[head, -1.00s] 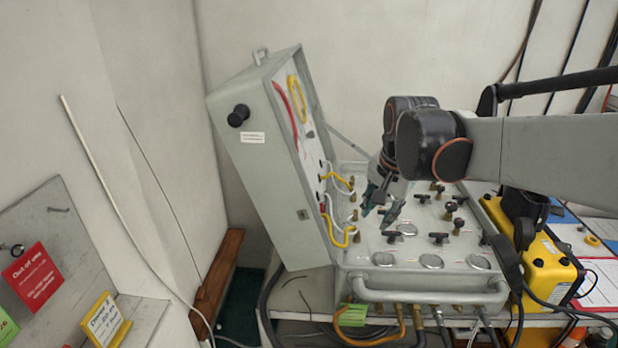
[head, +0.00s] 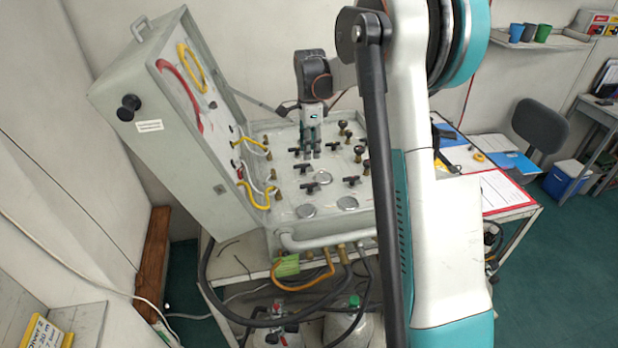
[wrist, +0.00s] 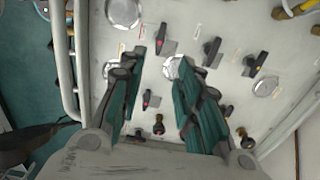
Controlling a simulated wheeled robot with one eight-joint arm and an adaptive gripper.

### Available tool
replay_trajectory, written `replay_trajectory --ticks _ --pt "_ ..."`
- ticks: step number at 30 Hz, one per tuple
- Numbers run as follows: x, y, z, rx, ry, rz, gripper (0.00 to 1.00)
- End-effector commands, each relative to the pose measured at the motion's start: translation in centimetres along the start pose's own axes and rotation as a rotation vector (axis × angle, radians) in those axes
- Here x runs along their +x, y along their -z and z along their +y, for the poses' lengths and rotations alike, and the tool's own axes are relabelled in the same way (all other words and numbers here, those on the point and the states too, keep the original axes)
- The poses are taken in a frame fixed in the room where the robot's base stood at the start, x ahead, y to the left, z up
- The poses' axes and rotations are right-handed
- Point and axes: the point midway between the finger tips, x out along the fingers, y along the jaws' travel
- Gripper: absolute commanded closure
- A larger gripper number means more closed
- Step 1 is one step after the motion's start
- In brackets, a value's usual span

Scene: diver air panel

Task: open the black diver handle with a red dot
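Several black handles stand on the grey panel (head: 276,228), some with small red marks. More black handles (wrist: 210,50) stand to the right. My gripper (wrist: 158,62) is open and empty, pointing down over the panel. In the head view my gripper (head: 311,152) is above the panel's middle, and its fingertips partly hide the handles there.
The open case lid (head: 170,135) stands left of the panel, with yellow and red hoses. A rail (head: 325,241) runs along the panel's front edge. Round gauges (head: 347,203) and black-knobbed brass valves (head: 359,150) surround the handles. My arm hides the panel's right side.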

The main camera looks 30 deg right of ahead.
Motion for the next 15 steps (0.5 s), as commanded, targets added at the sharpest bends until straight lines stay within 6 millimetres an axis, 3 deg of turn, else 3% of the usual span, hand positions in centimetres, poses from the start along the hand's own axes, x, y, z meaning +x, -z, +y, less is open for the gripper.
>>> replay_trajectory --ticks 15 --pt "9.5 0.0 0.0 -0.003 0.002 0.000 0.69"
